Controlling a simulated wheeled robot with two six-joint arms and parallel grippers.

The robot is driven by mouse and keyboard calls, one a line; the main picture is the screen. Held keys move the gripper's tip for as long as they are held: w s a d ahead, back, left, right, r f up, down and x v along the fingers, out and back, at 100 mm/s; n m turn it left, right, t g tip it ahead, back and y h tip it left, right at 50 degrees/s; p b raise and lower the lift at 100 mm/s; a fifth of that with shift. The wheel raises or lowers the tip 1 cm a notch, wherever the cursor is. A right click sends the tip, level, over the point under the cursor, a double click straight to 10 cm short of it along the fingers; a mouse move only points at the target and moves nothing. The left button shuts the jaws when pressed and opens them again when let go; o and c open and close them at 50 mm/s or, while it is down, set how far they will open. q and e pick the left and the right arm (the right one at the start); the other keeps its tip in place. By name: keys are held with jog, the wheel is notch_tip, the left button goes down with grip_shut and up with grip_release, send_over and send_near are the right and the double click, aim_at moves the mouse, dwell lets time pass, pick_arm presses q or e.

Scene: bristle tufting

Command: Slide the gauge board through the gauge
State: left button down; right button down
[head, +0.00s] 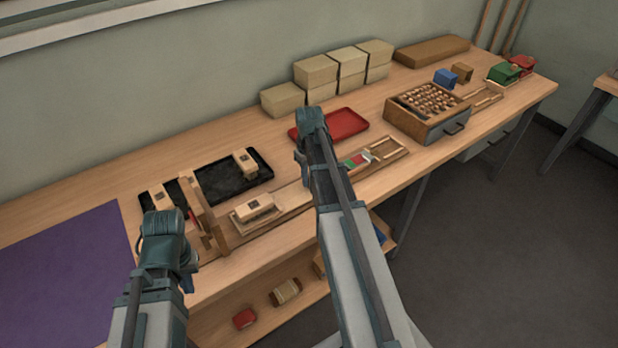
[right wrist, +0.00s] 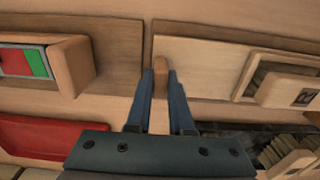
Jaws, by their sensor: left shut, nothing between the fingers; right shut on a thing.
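The gauge board, a pale flat board, lies along the bench in the head view (head: 293,199) and fills the right half of the right wrist view (right wrist: 198,70). A pale brush block (head: 253,207) sits on its left part. My right gripper (right wrist: 160,78) is shut on a wooden handle at the board's end; in the head view my right arm hides the fingertips. The gauge (head: 203,207), an upright wooden frame, stands left of the block. My left gripper (head: 188,268) is shut and empty in front of the gauge; its fingertips are partly hidden.
A black tray (head: 228,184) with pale blocks lies behind the gauge, and a red tray (head: 347,122) lies behind the right arm. A wooden fixture (head: 385,152) with red and green patches sits to the right. A purple mat (head: 70,265) covers the left end.

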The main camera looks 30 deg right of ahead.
aim_at(243, 210)
jog(key=shift+a, duration=0.1)
dwell(0.7)
jog(key=a, duration=0.7)
jog(key=s+a, duration=0.1)
jog(key=a, duration=1.4)
jog(key=shift+s+a, duration=0.15)
jog(key=shift+s, duration=0.25)
jog(key=c, duration=0.8)
grip_release()
pick_arm(q)
notch_tip(243, 210, up, 14)
jog(key=p, duration=1.4)
pick_arm(e)
notch_tip(243, 210, up, 14)
